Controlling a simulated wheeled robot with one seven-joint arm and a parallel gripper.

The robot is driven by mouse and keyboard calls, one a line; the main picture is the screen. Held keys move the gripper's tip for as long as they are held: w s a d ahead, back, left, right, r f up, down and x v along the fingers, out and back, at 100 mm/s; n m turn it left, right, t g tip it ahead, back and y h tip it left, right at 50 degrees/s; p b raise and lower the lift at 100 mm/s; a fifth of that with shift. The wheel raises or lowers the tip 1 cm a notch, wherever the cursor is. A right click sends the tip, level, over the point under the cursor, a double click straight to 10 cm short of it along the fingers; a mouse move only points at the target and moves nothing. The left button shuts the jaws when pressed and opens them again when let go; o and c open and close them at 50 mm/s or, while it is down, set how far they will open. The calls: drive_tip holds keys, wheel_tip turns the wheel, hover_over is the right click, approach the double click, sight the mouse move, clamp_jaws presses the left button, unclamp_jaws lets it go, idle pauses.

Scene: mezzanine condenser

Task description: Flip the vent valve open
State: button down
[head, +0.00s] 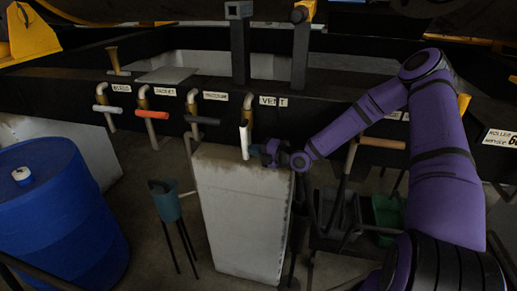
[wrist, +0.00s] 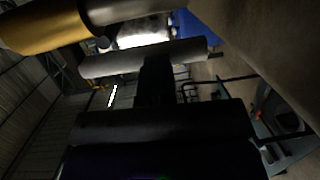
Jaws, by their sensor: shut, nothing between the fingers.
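The vent valve's white handle (head: 245,141) hangs down from its brass body (head: 248,104), left of the "VENT" label (head: 273,101). My gripper (head: 257,150) is just right of the handle's lower part, with its fingers toward it. In the wrist view the pale handle (wrist: 120,61) lies across the picture at the dark shut fingertips (wrist: 155,68), and the brass pipe (wrist: 42,27) is at top left. The fingers are shut and empty. I cannot tell whether they touch the handle.
A pale block (head: 238,215) stands below the vent valve. A blue drum (head: 60,215) stands at left, a teal funnel stand (head: 168,203) between them.

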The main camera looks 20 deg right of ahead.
drive_tip(key=shift+w+a, duration=0.2)
drive_tip(key=shift+a, duration=0.15)
idle(0.5)
drive_tip(key=shift+d+f, duration=0.1)
